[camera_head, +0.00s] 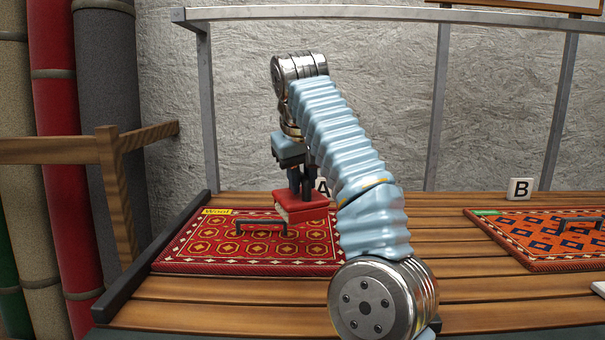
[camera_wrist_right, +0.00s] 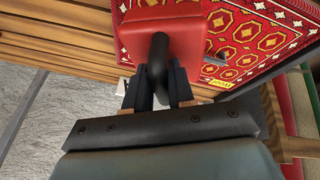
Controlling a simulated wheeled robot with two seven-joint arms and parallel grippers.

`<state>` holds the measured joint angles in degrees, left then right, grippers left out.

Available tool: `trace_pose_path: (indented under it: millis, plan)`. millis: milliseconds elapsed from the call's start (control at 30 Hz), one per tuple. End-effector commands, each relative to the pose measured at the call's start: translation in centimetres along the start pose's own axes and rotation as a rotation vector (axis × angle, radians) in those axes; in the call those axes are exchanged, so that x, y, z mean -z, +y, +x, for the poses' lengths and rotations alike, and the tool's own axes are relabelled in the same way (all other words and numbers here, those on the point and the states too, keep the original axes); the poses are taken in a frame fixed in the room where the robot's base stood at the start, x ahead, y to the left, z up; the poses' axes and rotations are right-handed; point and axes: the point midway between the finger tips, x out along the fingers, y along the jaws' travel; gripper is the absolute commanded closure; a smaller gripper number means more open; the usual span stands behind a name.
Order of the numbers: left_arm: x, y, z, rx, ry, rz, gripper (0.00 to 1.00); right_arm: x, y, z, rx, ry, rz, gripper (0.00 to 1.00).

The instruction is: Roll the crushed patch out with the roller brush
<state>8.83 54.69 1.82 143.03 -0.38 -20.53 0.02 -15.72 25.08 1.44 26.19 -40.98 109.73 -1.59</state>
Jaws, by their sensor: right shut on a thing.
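My right gripper (camera_head: 301,186) is shut on the black handle of a red, block-shaped tool (camera_head: 301,208). In the right wrist view the fingers (camera_wrist_right: 160,88) close around the dark curved handle, and the red body (camera_wrist_right: 145,30) lies beyond. Its underside is hidden, so I cannot tell whether it is the roller brush. The tool is over the back right part of a red patterned rug (camera_head: 192,256) with a yellow "Wool" label; whether it touches is unclear. I cannot make out a crushed patch; my arm hides the rug's right side. My left gripper is not in view.
A dark bar handle (camera_head: 262,224) stands on the red rug. An orange rug (camera_head: 520,250) with a green label and another bar handle (camera_head: 578,222) lies at right, near white block B (camera_head: 519,188). A dark rail (camera_head: 152,262) edges the wooden slat table at left.

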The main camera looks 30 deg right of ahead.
Motion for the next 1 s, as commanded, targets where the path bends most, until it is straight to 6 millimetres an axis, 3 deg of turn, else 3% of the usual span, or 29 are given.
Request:
trace_pose_path:
  millis: [500, 1000]
  plan:
    - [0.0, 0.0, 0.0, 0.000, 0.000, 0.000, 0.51, -1.9, -0.9, 4.3, 0.000, 0.000, 0.001, 1.00]
    - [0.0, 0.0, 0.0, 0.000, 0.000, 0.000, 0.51, -2.2, -1.1, 4.9, 0.002, 0.001, 0.001, 1.00]
